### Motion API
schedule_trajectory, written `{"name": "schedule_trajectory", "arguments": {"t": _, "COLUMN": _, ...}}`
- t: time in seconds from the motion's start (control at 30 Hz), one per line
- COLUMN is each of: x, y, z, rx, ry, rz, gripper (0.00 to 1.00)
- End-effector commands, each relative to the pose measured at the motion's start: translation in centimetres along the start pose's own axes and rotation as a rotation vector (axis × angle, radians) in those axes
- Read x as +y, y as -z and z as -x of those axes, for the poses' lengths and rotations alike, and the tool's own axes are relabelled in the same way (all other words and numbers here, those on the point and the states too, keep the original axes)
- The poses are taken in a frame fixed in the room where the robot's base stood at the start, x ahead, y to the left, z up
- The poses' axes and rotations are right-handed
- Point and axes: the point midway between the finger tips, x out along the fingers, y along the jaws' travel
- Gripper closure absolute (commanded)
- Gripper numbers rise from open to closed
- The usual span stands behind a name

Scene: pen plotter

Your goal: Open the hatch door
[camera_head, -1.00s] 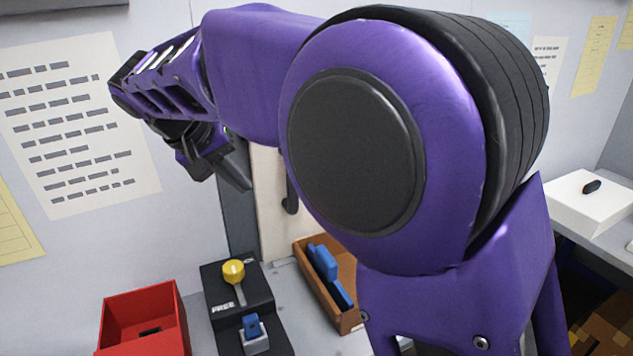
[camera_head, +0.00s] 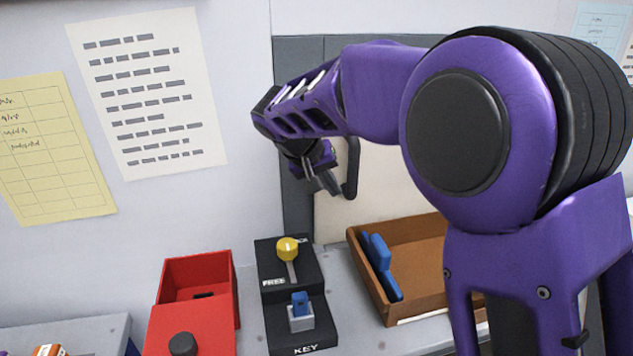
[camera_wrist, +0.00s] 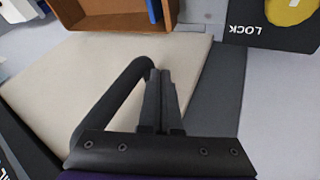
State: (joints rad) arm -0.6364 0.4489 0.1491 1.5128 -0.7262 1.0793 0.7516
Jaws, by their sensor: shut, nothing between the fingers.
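The hatch door (camera_head: 375,190) is a cream panel in a dark grey frame on the back wall, partly hidden behind my arm. It lies flat in its frame as far as I can see. A black curved handle (camera_head: 352,170) is on its left side. My gripper (camera_head: 332,184) is just left of the handle, pointing down and right. In the wrist view my gripper (camera_wrist: 160,78) has its two fingers together and empty. The handle (camera_wrist: 112,98) runs beside the fingers, close to their tips; I cannot tell whether they touch.
A black box with a yellow knob (camera_head: 288,249) pointing near FREE and a blue key (camera_head: 300,304) stands below the hatch. A red box (camera_head: 236,290) is to its left. A brown tray (camera_head: 420,240) with blue items stands below the door at right.

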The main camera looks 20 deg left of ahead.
Motion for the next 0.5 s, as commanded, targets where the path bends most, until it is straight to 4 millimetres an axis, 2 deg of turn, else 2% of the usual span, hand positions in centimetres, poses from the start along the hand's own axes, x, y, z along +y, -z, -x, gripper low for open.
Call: {"name": "schedule_trajectory", "arguments": {"t": 0.5, "x": 0.69, "y": -0.07, "z": -0.48, "rx": -0.001, "ry": 0.0, "rz": 0.001, "gripper": 1.0}}
